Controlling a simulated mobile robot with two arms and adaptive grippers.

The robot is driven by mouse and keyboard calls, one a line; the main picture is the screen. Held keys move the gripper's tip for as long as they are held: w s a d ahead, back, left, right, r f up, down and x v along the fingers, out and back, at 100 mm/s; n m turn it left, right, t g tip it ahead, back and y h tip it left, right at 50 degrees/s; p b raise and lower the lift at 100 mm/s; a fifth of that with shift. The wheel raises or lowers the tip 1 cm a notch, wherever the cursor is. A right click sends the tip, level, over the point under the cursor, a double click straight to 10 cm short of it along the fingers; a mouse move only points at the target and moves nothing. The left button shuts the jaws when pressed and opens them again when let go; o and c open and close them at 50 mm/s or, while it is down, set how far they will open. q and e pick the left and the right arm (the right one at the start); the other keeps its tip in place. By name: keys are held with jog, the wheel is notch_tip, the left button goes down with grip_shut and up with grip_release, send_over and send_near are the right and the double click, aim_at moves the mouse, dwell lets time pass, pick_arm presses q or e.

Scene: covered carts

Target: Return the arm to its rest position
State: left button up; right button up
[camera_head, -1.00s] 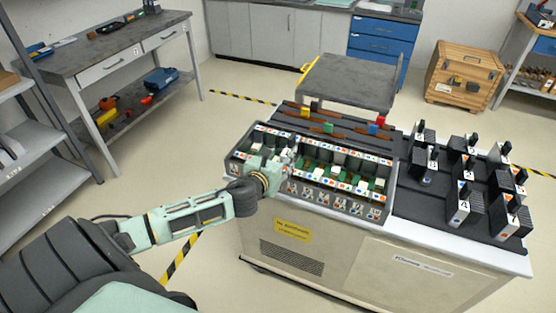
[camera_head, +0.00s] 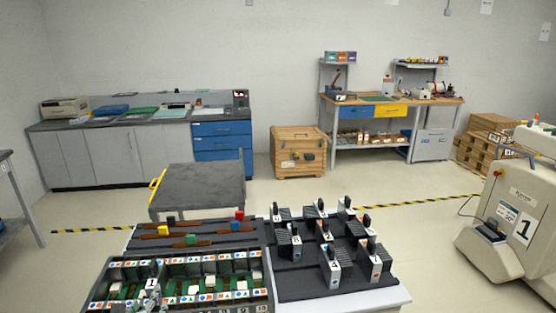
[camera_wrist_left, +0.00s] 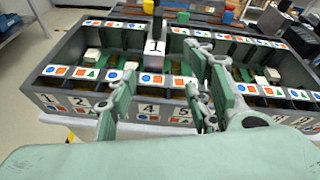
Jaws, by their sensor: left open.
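In the left wrist view my left gripper (camera_wrist_left: 160,85) is open, with its green and grey fingers apart and nothing clearly held between them. Just beyond the fingers, a block marked 1 (camera_wrist_left: 155,47) with a black handle stands upright in the compartmented tray (camera_wrist_left: 72,50). The gripper is above the tray's near side, which carries number labels. My right gripper is in neither view.
Several numbered blocks with black handles (camera_head: 330,262) stand on the dark mat right of the tray. A grey cart (camera_head: 200,183) with a yellow handle stands behind. A wooden crate (camera_head: 298,150), workbench (camera_head: 390,101) and beige machine (camera_head: 515,215) are farther off, with open floor between.

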pick_arm(q)
jog(key=s+d+f+n+g+h, duration=0.1)
jog(key=s+d+f+n+g, duration=0.15)
jog(key=s+d+n, duration=0.55)
jog(key=s+d+f+n+g+h, duration=0.2)
jog(key=s+d+n+g, duration=0.2)
jog(key=s+n, duration=0.75)
jog(key=s+d+f+n+g+h, duration=0.1)
jog(key=s+d+f+n+g, duration=0.1)
jog(key=s+d+n+g, duration=0.55)
jog(key=s+a+f+n+t, duration=0.1)
jog(key=s+f, duration=0.1)
jog(key=f, duration=1)
jog(key=s+f+t, duration=0.2)
jog(key=f, duration=1)
jog(key=s+a+f+g, duration=0.1)
jog(key=s+a+f, duration=0.2)
jog(key=s+f, duration=1.4)
jog(key=shift+s+a+f+g, duration=0.2)
jog(key=shift+f+g, duration=0.1)
jog(key=shift+f, duration=0.5)
